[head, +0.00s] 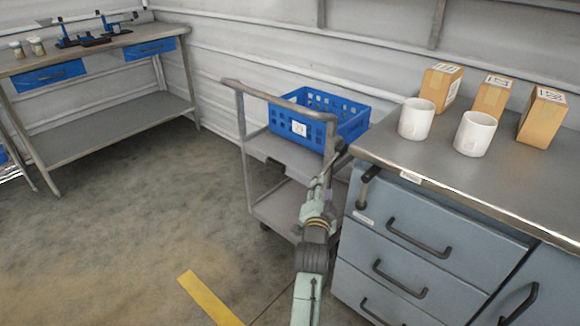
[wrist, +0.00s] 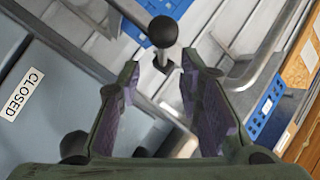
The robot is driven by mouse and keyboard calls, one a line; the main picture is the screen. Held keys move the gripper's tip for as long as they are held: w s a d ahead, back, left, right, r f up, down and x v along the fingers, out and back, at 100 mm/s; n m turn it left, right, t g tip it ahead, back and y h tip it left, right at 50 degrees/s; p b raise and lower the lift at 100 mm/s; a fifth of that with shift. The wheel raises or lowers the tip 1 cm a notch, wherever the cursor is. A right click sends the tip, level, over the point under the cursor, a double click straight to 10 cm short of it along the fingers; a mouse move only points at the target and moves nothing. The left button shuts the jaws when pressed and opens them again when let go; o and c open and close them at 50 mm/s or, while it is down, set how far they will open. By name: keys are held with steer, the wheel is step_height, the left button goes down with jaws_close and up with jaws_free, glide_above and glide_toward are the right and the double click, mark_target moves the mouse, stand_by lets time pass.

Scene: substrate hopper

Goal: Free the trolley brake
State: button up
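The trolley (head: 282,150) is a grey metal cart with a push handle, beside the drawer cabinet; it also shows in the wrist view (wrist: 240,75). A black ball knob (wrist: 163,32) on a short light stem stands ahead of my fingertips in the wrist view, lined up with the gap between them. It looks like the brake lever's knob; a dark tip near the trolley handle (head: 341,147) may be the same knob. My gripper (wrist: 159,68) is open and empty, its purple-lined fingers apart, not touching the knob. In the head view my gripper (head: 326,172) is small, between trolley and cabinet.
A blue crate (head: 352,124) sits on the trolley. The grey cabinet (head: 400,215) close on the right has a black lever (head: 366,185) and a CLOSED label (wrist: 21,95). Mugs (head: 416,118) and boxes (head: 440,86) stand on top. Floor at left is clear, before a bench (head: 110,130).

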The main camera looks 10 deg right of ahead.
mark_target(326, 172)
steer(key=shift+h, duration=0.3)
steer(key=p+x, duration=0.2)
steer(key=x, duration=0.8)
steer(key=shift+w+a+r, duration=0.1)
steer(key=shift+r, duration=0.15)
steer(key=shift+c, duration=0.4)
jaws_close()
steer(key=shift+t, duration=0.3)
